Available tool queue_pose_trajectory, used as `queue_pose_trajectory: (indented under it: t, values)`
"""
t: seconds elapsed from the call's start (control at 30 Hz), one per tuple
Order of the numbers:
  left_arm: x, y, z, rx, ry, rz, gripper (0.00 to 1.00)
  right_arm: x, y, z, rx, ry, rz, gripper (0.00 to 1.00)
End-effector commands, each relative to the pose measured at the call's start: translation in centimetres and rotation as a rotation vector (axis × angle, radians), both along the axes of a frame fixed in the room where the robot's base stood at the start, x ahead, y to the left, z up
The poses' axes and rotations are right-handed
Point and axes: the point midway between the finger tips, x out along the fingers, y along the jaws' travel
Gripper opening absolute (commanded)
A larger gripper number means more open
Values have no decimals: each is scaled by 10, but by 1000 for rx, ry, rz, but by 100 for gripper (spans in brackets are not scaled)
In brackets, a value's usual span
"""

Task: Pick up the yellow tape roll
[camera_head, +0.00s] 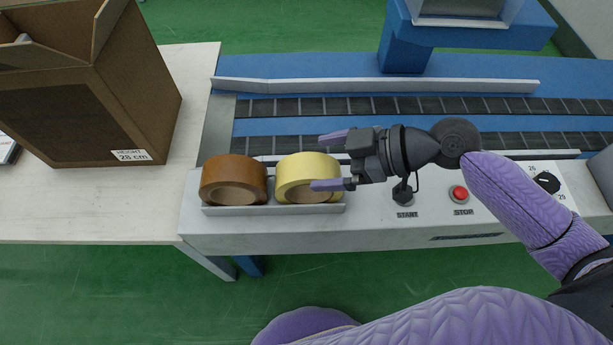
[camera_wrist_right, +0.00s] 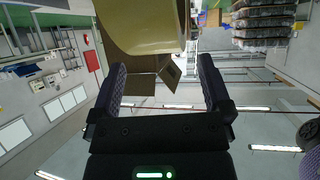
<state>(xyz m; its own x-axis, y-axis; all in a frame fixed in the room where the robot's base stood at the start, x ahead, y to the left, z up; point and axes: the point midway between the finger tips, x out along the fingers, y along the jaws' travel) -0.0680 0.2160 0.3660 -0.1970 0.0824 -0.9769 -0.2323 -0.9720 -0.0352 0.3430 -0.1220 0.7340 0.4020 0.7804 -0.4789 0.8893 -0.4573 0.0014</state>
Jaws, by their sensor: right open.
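The yellow tape roll (camera_head: 294,172) sits in a shallow white holder (camera_head: 270,210) on the front of the machine, just right of a brown tape roll (camera_head: 233,172). My right gripper (camera_head: 328,161) comes in from the right with its fingers pointing left. Its lower finger overlaps the yellow roll's right edge in the head view; I cannot tell whether it touches. In the right wrist view the yellow roll (camera_wrist_right: 145,30) fills the top, beyond the two spread fingers (camera_wrist_right: 163,82), with nothing between them. My left gripper is not in view.
A large open cardboard box (camera_head: 130,100) stands on the pale table (camera_head: 90,215) at left. The machine has a roller conveyor (camera_head: 300,107) behind the rolls and a blue column (camera_head: 405,50).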

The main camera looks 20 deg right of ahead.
Motion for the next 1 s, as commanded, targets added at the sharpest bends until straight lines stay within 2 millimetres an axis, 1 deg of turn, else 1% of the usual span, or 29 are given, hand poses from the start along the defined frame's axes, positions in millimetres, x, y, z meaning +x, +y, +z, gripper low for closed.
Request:
queue_pose_trajectory:
  t: [0.03, 0.1, 0.23, 0.4, 0.43, 0.47, 0.5, 0.57, 0.6, 0.67, 0.7, 0.77, 0.8, 0.9, 1.0]
  values:
    - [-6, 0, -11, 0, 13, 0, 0, 3, 8, -14, 5, 3, 1, 100]
    - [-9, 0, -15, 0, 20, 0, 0, 7, 18, -21, 5, 2, -1, 100]
    - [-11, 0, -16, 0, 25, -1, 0, 13, 28, -24, 2, 1, -1, 100]
    - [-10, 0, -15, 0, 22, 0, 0, 13, 28, -23, 0, 2, -2, 100]
    - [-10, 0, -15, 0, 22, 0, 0, 13, 28, -23, 0, 2, -2, 98]
    - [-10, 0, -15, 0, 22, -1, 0, 13, 28, -23, 0, 2, -2, 92]
    - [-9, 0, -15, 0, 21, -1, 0, 13, 28, -23, 0, 2, -2, 83]
    - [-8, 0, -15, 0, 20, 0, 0, 13, 28, -23, 0, 2, -2, 70]
    - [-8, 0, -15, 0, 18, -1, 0, 13, 28, -23, 0, 2, -2, 62]
    - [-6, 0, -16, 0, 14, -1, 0, 13, 28, -23, 0, 2, -2, 49]
    - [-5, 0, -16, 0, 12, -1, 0, 13, 28, -23, 0, 2, -2, 41]
    - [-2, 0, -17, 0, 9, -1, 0, 13, 28, -23, 0, 2, -2, 28]
    - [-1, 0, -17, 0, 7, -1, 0, 13, 28, -23, 0, 2, -2, 20]
    - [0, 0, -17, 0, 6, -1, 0, 13, 28, -23, 0, 2, -2, 0]
    - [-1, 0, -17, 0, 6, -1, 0, 13, 28, -23, 0, 4, -2, 0]
